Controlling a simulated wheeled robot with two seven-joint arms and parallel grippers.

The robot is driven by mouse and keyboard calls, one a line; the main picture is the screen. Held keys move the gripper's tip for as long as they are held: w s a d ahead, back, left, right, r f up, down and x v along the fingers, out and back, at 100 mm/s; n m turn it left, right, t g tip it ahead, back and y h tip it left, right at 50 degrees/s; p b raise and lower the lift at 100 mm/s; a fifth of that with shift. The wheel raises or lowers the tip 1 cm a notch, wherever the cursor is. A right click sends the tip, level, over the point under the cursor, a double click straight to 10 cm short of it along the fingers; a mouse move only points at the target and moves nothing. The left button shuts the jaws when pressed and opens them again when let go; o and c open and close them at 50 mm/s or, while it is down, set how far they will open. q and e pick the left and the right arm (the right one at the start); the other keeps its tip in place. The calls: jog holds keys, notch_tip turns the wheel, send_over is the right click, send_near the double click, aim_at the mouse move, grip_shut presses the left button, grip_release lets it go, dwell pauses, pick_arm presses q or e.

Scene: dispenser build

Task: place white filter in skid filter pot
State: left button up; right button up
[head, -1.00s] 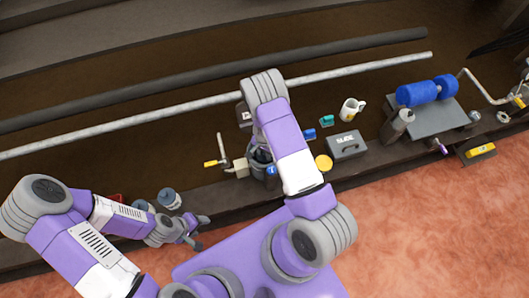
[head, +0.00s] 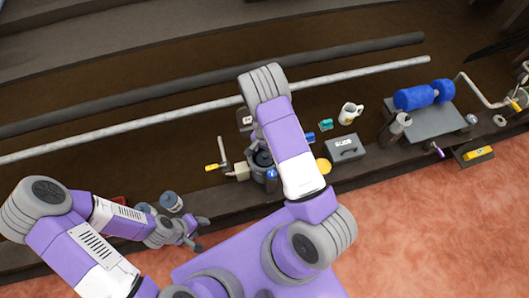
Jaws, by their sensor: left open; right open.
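A dark grey pot (head: 259,170), which looks like the skid filter pot, stands on the dark ledge, partly covered by my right forearm. Its mouth is dark and I cannot make out what is inside. I cannot pick out the white filter for certain. My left gripper (head: 199,235) is open and empty at the lower left, near the ledge's front edge and well left of the pot.
A yellow-handled valve (head: 216,167) stands left of the pot, with blue-grey jars (head: 171,201) further left. To the right are a yellow disc (head: 323,166), a grey box (head: 344,147), a white mug (head: 350,113) and a grey plate with a blue roller (head: 424,95). A long pale pipe (head: 180,119) runs behind.

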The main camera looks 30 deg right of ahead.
notch_tip(320, 180, up, 6)
jog(key=shift+f+p, duration=0.1)
jog(key=shift+p, duration=0.7)
jog(key=shift+s, duration=0.1)
